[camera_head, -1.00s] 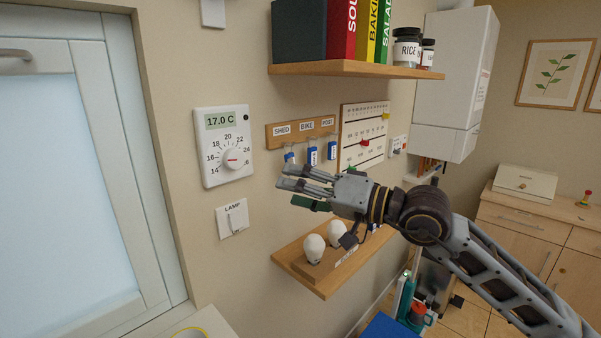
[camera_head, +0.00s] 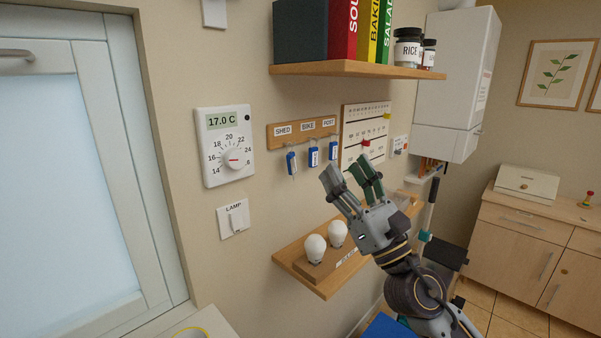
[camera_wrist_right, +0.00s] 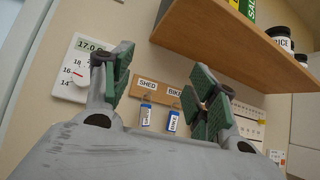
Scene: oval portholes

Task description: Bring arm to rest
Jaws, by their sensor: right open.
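My right gripper (camera_head: 350,182) is in the middle of the head view, fingers pointing up and a little left. It is open and empty, with a gap between its green-padded fingers. It is in front of the wall, below the key rack and above the right part of the low shelf. The right wrist view shows the same gripper (camera_wrist_right: 160,88) with its two fingers apart and nothing between them. My right arm comes up from the lower right. My left gripper is not in view.
A key rack (camera_head: 300,127) with blue-tagged keys, a thermostat (camera_head: 225,147) and a lamp switch (camera_head: 233,218) are on the wall. A low shelf (camera_head: 325,285) holds white bulbs (camera_head: 315,248). An upper shelf (camera_head: 350,69) holds books and jars. A boiler (camera_head: 455,85) hangs at right.

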